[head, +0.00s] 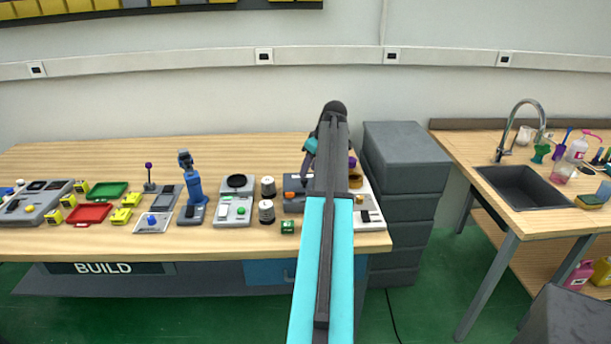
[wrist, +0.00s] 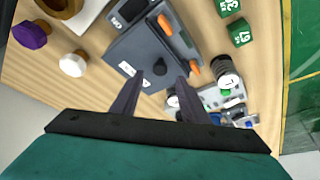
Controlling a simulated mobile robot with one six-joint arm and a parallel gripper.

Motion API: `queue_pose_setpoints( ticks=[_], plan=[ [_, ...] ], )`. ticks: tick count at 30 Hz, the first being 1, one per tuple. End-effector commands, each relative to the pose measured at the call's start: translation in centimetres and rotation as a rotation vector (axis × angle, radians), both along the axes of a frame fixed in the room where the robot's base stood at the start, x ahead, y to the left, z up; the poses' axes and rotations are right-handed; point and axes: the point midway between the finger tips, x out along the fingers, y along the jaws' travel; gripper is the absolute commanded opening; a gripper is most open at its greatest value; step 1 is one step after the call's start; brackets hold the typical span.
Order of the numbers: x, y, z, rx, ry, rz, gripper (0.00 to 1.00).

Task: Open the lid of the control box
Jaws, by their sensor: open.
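The control box is a grey box with a dark grey lid (wrist: 138,52), seen in the wrist view. The lid carries a white warning label and a small dark round knob (wrist: 159,67). It looks closed. Orange parts show along the box's edge. In the head view the box (head: 292,186) is partly hidden by my arm. My gripper (wrist: 161,79) is open and empty, its two dark fingers apart, with the knob showing between and beyond the tips. In the head view my gripper (head: 308,163) hangs over the box. I cannot tell whether the fingers touch the lid.
Green cubes (wrist: 240,33) and a black-and-white cylinder (wrist: 229,80) stand near the box. A purple knob (wrist: 31,34) and a white knob (wrist: 72,65) are on the other side. Grey drawers (head: 400,150) stand right of the wooden table (head: 120,150).

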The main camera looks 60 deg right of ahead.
Motion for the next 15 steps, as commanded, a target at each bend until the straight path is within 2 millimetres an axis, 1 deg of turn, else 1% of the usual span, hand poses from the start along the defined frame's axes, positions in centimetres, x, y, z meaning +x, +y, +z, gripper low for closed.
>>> queue_pose_setpoints(
  ticks=[3,9,15],
  plan=[
    [0.6,0.0,-1.3,0.002,0.002,0.001,0.41],
    [1.4,-0.2,-3.3,0.002,0.001,0.001,0.41],
    [1.9,-0.3,-4.5,0.001,0.001,0.001,0.41]
  ],
)
